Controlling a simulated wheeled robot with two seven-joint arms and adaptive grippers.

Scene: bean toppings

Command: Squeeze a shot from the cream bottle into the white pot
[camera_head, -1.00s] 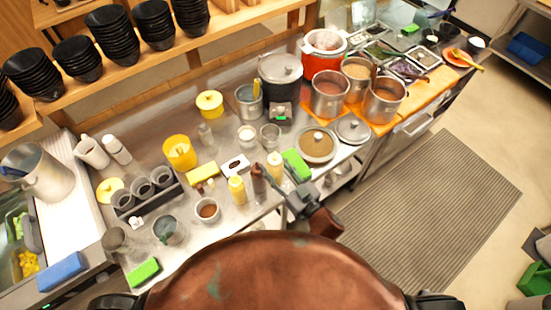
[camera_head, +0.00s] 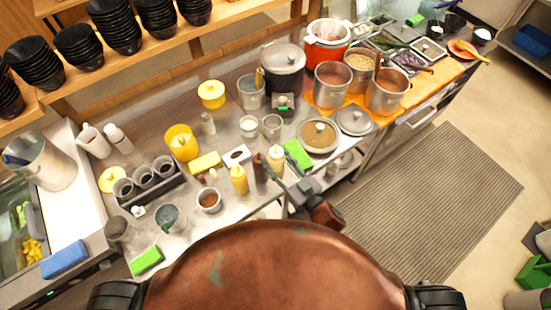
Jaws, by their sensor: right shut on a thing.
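The cream bottle (camera_head: 276,156), a pale squeeze bottle with a pointed tip, is upright by the front edge of the metal counter. My right gripper (camera_head: 285,171) reaches in from the lower right and is shut on it; the fingers partly hide its lower part. I cannot tell whether its base touches the counter. A small whitish pot (camera_head: 249,127) stands further back on the counter, left of and behind the bottle. I cannot be sure it is the white pot. My left gripper is out of view.
A brown bottle (camera_head: 260,168) and a yellow bottle (camera_head: 239,180) stand close on the left. A white box (camera_head: 236,155) and a clear cup (camera_head: 271,126) are behind.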

